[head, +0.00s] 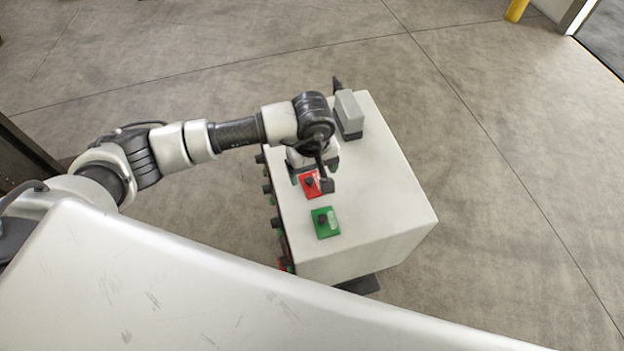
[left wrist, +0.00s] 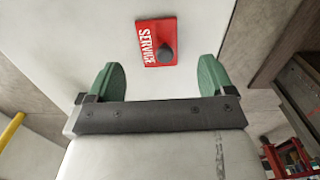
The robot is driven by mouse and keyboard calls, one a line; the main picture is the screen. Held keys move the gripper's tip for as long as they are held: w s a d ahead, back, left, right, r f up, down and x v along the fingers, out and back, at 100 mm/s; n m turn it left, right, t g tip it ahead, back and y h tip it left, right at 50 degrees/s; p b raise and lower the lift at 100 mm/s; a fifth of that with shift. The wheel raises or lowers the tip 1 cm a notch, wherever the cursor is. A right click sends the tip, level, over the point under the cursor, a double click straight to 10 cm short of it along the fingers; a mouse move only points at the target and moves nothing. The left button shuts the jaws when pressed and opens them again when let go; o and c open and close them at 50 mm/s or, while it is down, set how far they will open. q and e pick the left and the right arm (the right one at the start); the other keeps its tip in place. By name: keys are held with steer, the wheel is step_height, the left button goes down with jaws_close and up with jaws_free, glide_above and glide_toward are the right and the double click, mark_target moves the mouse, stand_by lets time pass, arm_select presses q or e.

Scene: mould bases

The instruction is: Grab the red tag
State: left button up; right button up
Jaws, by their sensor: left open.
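The red tag (head: 311,186) lies on the light top of a box-shaped cabinet (head: 385,200). In the left wrist view the red tag (left wrist: 150,42) shows white lettering, "SERVICE", and a dark round knob. My left gripper (head: 314,172) is over the cabinet top at the tag and partly hides it in the head view. In the left wrist view the left gripper's green fingers (left wrist: 160,75) are apart, with nothing between them. The tag lies just beyond the fingertips, between their lines. My right gripper is not in view.
A green tag (head: 325,222) with a dark knob lies on the cabinet top nearer to me. A grey block (head: 349,114) stands at the cabinet's far end. Several red and green items line the cabinet's left side. The right part of the top is clear.

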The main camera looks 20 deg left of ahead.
mark_target(312, 178)
arm_select(q)
step_height(312, 178, down, 4)
steer(key=shift+w+f+p, duration=0.15)
steer(key=shift+p, duration=0.95)
steer(key=shift+f, duration=0.3)
steer(key=c, duration=1)
steer(key=shift+w, duration=0.1)
